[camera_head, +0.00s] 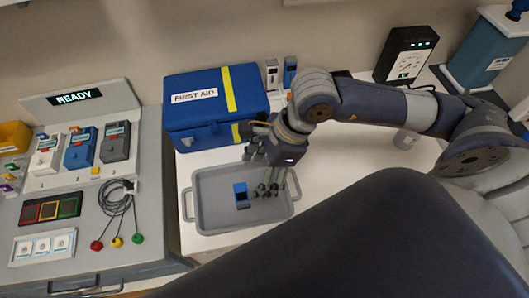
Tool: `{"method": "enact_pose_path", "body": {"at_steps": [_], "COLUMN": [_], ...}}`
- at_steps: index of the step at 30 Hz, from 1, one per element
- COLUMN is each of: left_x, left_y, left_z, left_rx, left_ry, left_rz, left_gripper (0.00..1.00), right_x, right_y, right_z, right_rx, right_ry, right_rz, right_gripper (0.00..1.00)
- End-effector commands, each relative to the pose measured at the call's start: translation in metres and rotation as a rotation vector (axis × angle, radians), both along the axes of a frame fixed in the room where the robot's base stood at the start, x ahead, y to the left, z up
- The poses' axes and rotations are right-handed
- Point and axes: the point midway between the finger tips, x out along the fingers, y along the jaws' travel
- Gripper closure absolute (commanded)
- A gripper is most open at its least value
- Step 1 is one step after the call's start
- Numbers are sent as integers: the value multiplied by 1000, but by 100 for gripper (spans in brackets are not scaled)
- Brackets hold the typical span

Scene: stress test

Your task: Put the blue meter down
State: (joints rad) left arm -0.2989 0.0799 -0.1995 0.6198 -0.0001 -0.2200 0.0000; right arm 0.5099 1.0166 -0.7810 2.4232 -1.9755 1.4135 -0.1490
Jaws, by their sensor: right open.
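A small blue and black device (241,196), which looks like the blue meter, is in the grey tray (206,220), towards its middle. My right gripper (268,189) points down over the right half of the tray, just right of this device. Its dark fingers are open, with a visible gap between them and the device. A second blue device (80,152) is on the sloped panel at the left, between a white one and a dark grey one. My left gripper is not in view.
A blue first aid box (205,125) stands right behind the tray. Two small devices (289,72) stand behind it at the right. A black gauge box (405,55) is at the back right. A coiled cable (117,200) with coloured ends lies left of the tray.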

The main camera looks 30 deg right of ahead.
Motion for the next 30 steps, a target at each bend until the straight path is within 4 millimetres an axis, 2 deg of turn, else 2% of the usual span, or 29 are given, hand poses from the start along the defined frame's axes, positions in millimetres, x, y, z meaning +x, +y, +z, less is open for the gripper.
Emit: {"method": "enact_pose_path", "body": {"at_steps": [3, 9, 30], "left_x": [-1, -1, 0], "left_y": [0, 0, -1], "left_z": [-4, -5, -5], "left_rx": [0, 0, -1], "left_ry": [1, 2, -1], "left_rz": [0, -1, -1], "left_gripper": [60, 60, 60], "right_x": [-1, -4, -5], "right_y": [-8, -13, -14], "right_z": [18, 33, 34], "right_rx": [-2, -1, -1], "right_ry": [-4, 0, 2], "right_rz": [0, 2, 2], "right_gripper": [31, 31, 31]}}
